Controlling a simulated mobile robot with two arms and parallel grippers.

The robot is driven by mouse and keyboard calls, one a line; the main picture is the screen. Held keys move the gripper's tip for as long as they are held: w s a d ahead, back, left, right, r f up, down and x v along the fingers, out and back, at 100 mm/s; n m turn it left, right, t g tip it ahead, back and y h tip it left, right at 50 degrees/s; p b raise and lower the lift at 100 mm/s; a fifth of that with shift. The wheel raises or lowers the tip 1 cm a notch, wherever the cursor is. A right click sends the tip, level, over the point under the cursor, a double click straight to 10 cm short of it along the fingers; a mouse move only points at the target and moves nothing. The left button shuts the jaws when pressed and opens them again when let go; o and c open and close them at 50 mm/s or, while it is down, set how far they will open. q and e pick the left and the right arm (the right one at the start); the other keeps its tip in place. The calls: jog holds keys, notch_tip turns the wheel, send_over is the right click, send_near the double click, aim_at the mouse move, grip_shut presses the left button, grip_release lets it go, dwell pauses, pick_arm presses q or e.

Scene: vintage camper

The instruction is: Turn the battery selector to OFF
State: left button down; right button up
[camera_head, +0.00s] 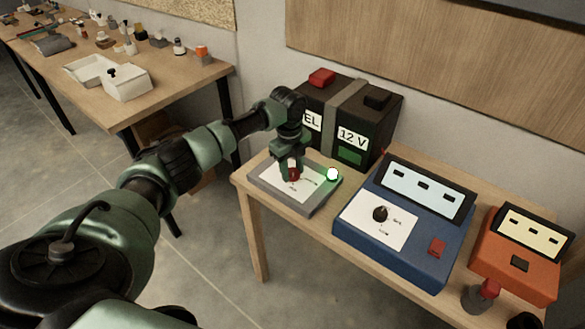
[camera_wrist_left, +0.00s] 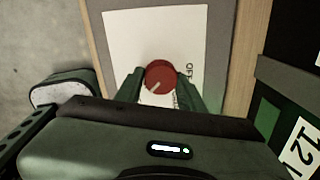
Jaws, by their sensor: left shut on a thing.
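The battery selector is a grey panel (camera_head: 316,205) with a white label sheet and a red knob (camera_head: 293,172). It sits at the left end of the wooden table. In the left wrist view the red round knob (camera_wrist_left: 160,75) has a pale pointer mark toward its lower left, and the word OFF shows on the sheet (camera_wrist_left: 130,30) to its right. My right gripper is not in view.
A black 12 V battery (camera_head: 360,115) with a grey strap stands behind the panel. A round light (camera_head: 332,174) glows white-green at the panel's right edge. A blue meter box (camera_head: 400,225) and an orange box (camera_head: 515,260) stand to the right. A cluttered bench (camera_head: 170,80) is at left.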

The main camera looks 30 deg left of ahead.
pick_arm(q)
jog(key=n+p, duration=0.2)
jog(key=p, duration=0.1)
jog(key=shift+d+r+n, duration=0.1)
jog(key=shift+r+n, duration=0.15)
jog(key=shift+n, duration=0.15)
jog(key=n+p, duration=0.2)
jog(key=shift+n, duration=0.4)
jog(key=n+p, duration=0.2)
jog(key=n, duration=0.1)
jog(key=shift+w+y, duration=0.1)
jog(key=shift+y, duration=0.2)
jog(key=n+p, duration=0.2)
jog(key=n, duration=0.2)
jog(key=shift+f, duration=0.1)
jog(key=n+p, duration=0.1)
jog(key=n, duration=0.2)
jog(key=shift+w+n, duration=0.1)
jog(key=shift+n, duration=0.3)
jog(key=n+p, duration=0.1)
jog(key=n, duration=0.2)
jog(key=shift+n+g, duration=0.3)
jog(key=n, duration=0.3)
jog(key=shift+n, duration=0.3)
jog(key=shift+w+n+g, duration=0.1)
jog(key=shift+n+g, duration=0.2)
jog(key=shift+n, duration=1.6)
